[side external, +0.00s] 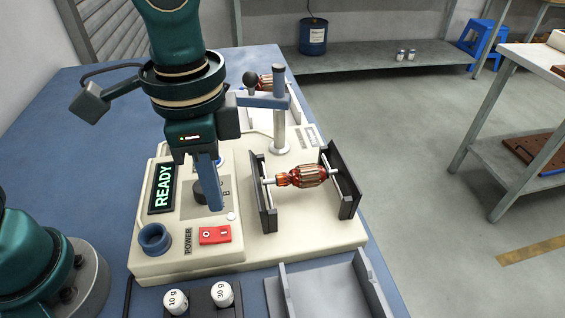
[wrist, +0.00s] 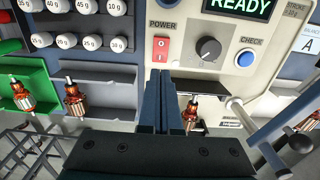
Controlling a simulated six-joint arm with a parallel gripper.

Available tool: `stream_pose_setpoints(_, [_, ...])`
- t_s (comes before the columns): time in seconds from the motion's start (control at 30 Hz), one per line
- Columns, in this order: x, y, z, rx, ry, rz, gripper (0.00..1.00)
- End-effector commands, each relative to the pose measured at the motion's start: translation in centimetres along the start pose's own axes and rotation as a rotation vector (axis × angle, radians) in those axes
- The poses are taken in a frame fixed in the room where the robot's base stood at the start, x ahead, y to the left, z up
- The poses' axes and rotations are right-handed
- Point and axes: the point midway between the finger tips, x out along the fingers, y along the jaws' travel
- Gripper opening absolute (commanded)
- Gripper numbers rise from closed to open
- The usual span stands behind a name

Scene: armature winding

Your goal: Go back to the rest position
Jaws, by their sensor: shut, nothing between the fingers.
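My gripper (side external: 216,208) is shut and empty, pointing down above the control panel of the cream balancing machine (side external: 190,262). In the wrist view its blue fingers (wrist: 162,85) are together, below the machine's panel. An armature (side external: 303,177) with a copper winding rests across two dark upright supports on the machine, to the right of my gripper; part of it also shows in the wrist view (wrist: 192,112). The display (side external: 162,187) reads READY in green.
A post with a cross arm (side external: 280,110) stands behind the armature. White labelled weights (side external: 222,293) sit in a dark holder in front. In the wrist view, a green tray (wrist: 20,125) holds an armature, with another armature (wrist: 76,105) beside it. A grey tray (side external: 330,295) lies at front right.

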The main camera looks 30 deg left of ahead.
Motion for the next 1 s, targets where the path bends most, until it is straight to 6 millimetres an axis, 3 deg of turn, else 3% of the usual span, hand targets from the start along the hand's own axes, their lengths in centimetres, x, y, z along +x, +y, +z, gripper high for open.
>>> stream_pose_setpoints(0.47, [-0.9,-0.1,0.0,-0.003,-0.001,0.0,0.0])
stream_pose_setpoints(0.6, [-2.3,-1.4,0.3,-0.055,0.049,-0.013,0.0])
stream_pose_setpoints(0.8, [-5.0,-4.3,3.9,-0.236,0.173,-0.061,0.0])
stream_pose_setpoints(1.0, [-5.5,-5.9,8.3,-0.468,0.309,-0.13,0.0])
